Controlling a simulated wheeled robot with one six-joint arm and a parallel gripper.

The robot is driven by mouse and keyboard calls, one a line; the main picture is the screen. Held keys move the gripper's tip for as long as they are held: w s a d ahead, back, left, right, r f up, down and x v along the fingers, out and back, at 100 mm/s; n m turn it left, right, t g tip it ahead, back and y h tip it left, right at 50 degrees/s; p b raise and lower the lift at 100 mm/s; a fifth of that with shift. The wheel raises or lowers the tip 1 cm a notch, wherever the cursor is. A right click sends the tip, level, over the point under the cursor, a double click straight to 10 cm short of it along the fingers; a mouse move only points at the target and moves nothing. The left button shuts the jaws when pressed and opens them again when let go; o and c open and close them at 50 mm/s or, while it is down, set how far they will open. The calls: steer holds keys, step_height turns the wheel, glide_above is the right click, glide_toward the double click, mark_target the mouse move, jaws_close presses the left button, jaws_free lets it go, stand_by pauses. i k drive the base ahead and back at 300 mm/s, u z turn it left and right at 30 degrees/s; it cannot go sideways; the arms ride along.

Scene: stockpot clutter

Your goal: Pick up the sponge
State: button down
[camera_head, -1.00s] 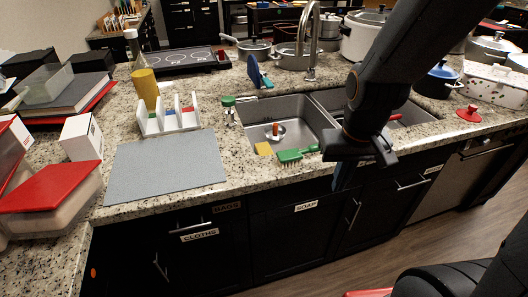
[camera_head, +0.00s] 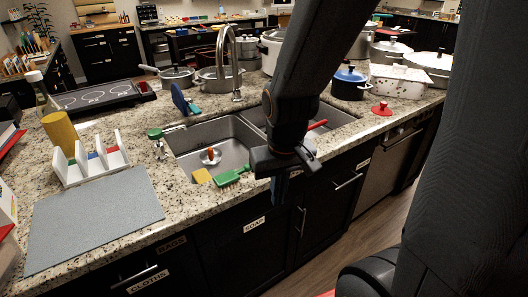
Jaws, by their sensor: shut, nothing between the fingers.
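The sponge (camera_head: 202,176) is a small yellow block at the front edge of the left sink basin, beside a green brush (camera_head: 233,176). My gripper (camera_head: 290,182) hangs in front of the counter's front edge, to the right of the sponge and brush and apart from the sponge. It points down, and its fingers are shut and empty. The arm hides part of the right basin and the counter edge behind it.
The sink (camera_head: 213,140) has two basins and a tall faucet (camera_head: 232,62). A grey mat (camera_head: 92,217) and a white rack (camera_head: 92,163) lie left. Dark cabinets are below.

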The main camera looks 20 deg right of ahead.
mark_target(200, 176)
steer(key=k, duration=1.3)
steer(key=z, duration=0.65)
steer(key=i, duration=1.35)
steer(key=u, duration=0.85)
steer(key=i, duration=0.65)
steer(key=u, duration=0.25)
